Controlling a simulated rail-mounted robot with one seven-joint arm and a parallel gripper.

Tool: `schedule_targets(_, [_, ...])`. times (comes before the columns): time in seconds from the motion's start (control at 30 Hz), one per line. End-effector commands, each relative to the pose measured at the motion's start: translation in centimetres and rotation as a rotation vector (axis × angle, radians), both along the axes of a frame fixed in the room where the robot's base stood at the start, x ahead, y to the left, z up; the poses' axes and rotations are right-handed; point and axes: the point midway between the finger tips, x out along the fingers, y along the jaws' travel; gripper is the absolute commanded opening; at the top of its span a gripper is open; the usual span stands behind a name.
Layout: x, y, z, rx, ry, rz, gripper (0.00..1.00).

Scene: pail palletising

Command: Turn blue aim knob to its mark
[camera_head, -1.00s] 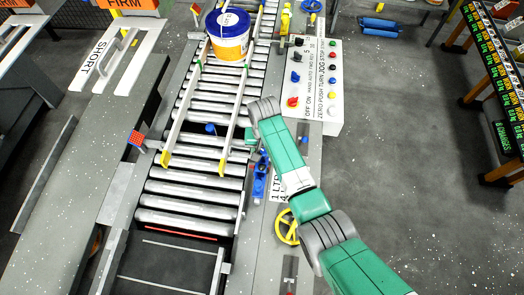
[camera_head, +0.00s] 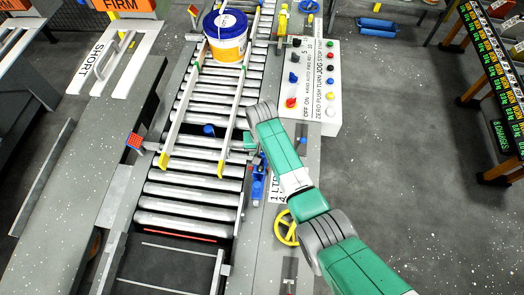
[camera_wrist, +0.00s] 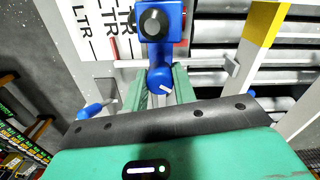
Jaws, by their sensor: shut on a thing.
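The blue aim knob (camera_wrist: 157,79) is in the wrist view, low on a blue bracket (camera_wrist: 172,47). A short white pointer line on it slants down to the right. My gripper (camera_wrist: 162,85) has its two green fingers on either side of the knob, shut on it. I cannot make out the knob's mark. In the head view the blue bracket (camera_head: 258,187) stands on the conveyor's right side rail, and my gripper (camera_head: 251,143) is partly hidden by my wrist just above it. A black round knob (camera_wrist: 152,22) sits higher on the bracket.
A blue and yellow pail (camera_head: 227,40) stands on the roller conveyor (camera_head: 192,186), between guide rails. A white control panel (camera_head: 318,75) with several knobs is right of my arm. A yellow handwheel (camera_head: 287,228) is close to my arm. Open floor lies to the right.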

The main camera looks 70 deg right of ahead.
Motion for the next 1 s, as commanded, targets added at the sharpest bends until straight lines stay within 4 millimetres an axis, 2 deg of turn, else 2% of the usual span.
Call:
schedule_targets(0.6, [0.04, 0.01, 0.12, 0.0, 0.0, 0.441, 0.04])
schedule_targets(1.0, [0.02, -0.01, 0.06, 0.0, 0.0, 0.577, 0.04])
